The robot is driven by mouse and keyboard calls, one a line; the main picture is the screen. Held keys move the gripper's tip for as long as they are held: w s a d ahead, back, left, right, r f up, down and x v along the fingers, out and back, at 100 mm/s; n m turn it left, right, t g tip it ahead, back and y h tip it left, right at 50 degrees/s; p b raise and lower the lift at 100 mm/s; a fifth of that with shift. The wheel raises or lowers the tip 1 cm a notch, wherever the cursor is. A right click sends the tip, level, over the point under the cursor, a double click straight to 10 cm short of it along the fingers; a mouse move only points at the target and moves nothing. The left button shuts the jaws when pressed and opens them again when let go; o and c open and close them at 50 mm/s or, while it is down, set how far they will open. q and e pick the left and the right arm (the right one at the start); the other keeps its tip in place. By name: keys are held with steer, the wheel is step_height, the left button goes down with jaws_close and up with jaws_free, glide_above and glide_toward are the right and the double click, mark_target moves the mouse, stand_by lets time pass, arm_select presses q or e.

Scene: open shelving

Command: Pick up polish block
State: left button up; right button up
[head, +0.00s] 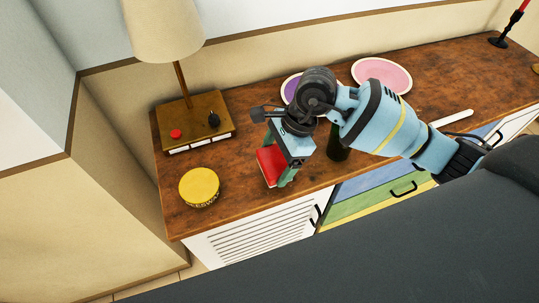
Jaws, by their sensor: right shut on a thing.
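The polish block appears to be the red block (269,164) near the front edge of the wooden cabinet top. My right gripper (279,176) points down and is shut on this red block, with a green finger on each side. The far part of the block is hidden by the gripper. I cannot tell whether the block touches the top or is just above it. My left gripper is not in view.
A yellow round tin (199,187) stands left of the block. A lamp (195,118) with a wooden base stands behind it. A pink plate (381,75) lies at the back. A dark green object (340,148) stands partly hidden by my right arm.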

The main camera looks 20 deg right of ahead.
steer(key=s+d+r+b, duration=0.1)
steer(key=s+d, duration=0.3)
steer(key=s, duration=0.9)
steer(key=shift+r, duration=0.2)
steer(key=o, duration=0.5)
steer(key=c, duration=0.4)
steer(key=shift+a, duration=0.1)
steer(key=shift+w, duration=0.1)
